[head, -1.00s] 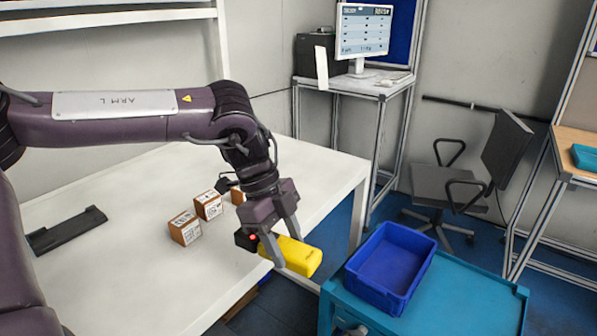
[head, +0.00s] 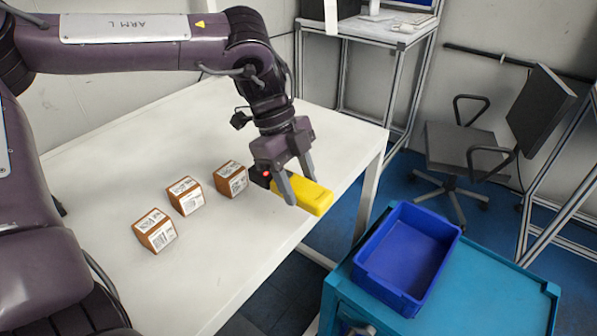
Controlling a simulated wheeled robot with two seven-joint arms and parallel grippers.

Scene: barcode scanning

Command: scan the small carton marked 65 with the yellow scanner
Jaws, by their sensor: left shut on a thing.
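Three small brown cartons with white labels stand in a diagonal row on the white table (head: 235,262): a near one (head: 155,231), a middle one (head: 186,196) and a far one (head: 231,179). The label numbers are too small to read, so I cannot tell which is marked 65. My left gripper (head: 300,190) is shut on the yellow scanner (head: 313,197), at the table's right side. The scanner's dark head with a red spot points left, close to the right of the far carton. My right gripper is not in view.
An empty blue bin (head: 408,255) sits on a teal cart (head: 465,300) to the right of the table. An office chair (head: 468,150) and a metal-framed desk (head: 365,50) stand behind. The table's front middle is clear.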

